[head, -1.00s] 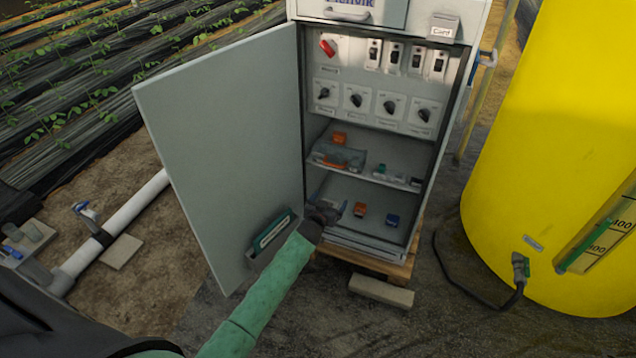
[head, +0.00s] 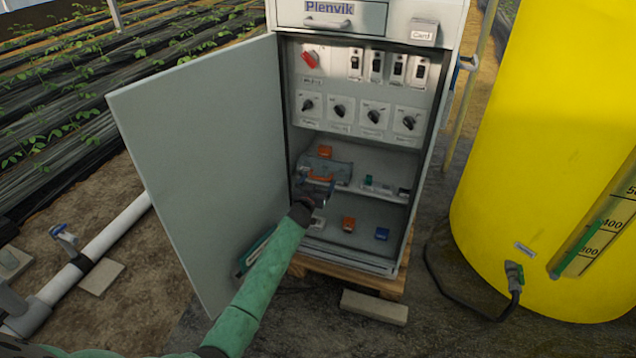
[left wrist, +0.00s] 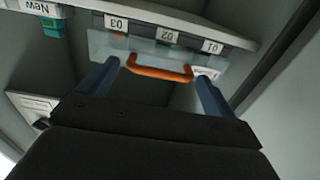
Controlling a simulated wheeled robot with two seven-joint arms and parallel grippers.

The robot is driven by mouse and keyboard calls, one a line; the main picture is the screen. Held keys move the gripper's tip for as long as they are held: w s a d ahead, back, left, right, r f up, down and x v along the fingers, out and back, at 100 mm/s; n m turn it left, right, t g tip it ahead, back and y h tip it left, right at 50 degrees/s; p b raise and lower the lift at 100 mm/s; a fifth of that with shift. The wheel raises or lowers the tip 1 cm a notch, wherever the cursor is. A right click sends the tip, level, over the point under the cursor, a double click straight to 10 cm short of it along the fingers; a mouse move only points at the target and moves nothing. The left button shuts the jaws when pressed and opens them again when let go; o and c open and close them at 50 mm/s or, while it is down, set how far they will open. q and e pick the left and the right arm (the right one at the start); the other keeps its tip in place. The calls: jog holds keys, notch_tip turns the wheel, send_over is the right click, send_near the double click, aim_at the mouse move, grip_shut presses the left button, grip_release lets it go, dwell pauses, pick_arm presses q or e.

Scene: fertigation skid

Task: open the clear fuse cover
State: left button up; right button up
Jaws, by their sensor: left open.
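The clear fuse cover (head: 334,169) is on the left part of the middle shelf in the open cabinet, and its orange handle (head: 321,179) faces out. In the left wrist view the clear cover (left wrist: 105,46) lies across part of the fuse unit, below a strip labelled 01, 02 and 03. The orange handle (left wrist: 160,73) shows between my fingertips. My left gripper (head: 318,188) is open at the shelf's front edge, one blue finger on each side of the handle, not closed on it. Whether the fingers touch the cover is unclear. My right gripper is not in view.
The cabinet door (head: 205,165) stands open to the left. Switches and rotary knobs (head: 373,115) fill the upper panel. An orange block (head: 348,224) and a blue block (head: 382,233) sit on the cabinet floor. A yellow tank (head: 545,170) stands to the right.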

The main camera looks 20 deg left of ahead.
pick_arm(q)
jog(key=shift+w, duration=0.5)
